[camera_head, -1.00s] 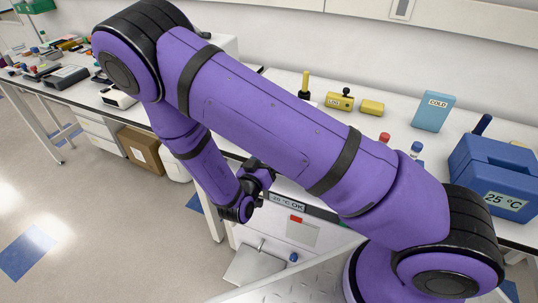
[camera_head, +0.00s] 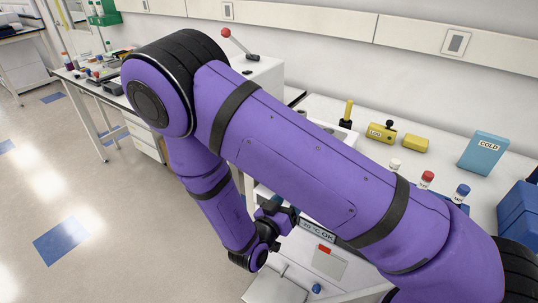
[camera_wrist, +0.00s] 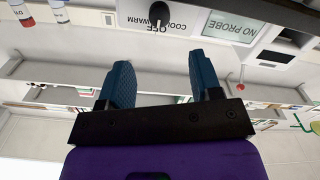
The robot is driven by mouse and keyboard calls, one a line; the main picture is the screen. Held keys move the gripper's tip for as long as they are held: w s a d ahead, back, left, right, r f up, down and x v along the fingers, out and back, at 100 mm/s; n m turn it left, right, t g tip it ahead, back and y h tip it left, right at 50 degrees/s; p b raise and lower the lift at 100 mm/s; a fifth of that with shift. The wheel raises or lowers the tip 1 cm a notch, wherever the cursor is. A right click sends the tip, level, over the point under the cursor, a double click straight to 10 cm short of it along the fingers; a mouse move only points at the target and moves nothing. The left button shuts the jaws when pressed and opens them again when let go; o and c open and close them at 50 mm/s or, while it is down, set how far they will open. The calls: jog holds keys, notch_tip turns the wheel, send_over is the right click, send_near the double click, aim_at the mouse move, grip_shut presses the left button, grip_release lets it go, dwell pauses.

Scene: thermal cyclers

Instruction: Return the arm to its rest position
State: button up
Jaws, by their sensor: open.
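My purple arm crosses the head view, its elbow high at the left and the forearm hanging down. My gripper (camera_head: 285,215) is at the lower end, partly hidden by the wrist, in front of the bench edge. In the wrist view my gripper (camera_wrist: 163,82) shows two blue-grey fingers spread apart with nothing between them. The wrist view looks upside down at a panel with a black knob (camera_wrist: 159,12) and a "NO PROBE" display (camera_wrist: 232,27), beyond the fingertips.
On the bench stand a blue "COLD" block (camera_head: 482,153), yellow blocks (camera_head: 415,144), capped bottles (camera_head: 461,194) and a blue box (camera_head: 520,212) at the right. A white machine with a red-knobbed lever (camera_head: 240,45) stands behind my elbow. Open floor (camera_head: 90,190) lies left.

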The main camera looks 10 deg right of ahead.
jog(key=w+a+r+m+g+y, duration=0.1)
jog(key=w+a+r+g+y, duration=0.15)
jog(key=w+r+y, duration=0.6)
notch_tip(320, 180, up, 15)
jog(key=d+n+g+y, duration=0.2)
jog(key=y, duration=0.4)
jog(key=s+d+r+n+g+y, duration=0.1)
jog(key=s+d+r+n, duration=0.15)
jog(key=s+r, duration=0.35)
jog(key=s+d+r+n+y, duration=0.1)
jog(key=s+d+r, duration=0.3)
jog(key=s+r, duration=0.15)
jog(key=s+d+r+g+h, duration=0.1)
jog(key=s+d+h, duration=0.1)
jog(key=s+d, duration=0.2)
jog(key=s+d+r+g+h, duration=0.1)
jog(key=s+d, duration=0.4)
jog(key=s, duration=0.6)
jog(key=shift+r+n+h, duration=0.35)
jog(key=shift+r, duration=0.25)
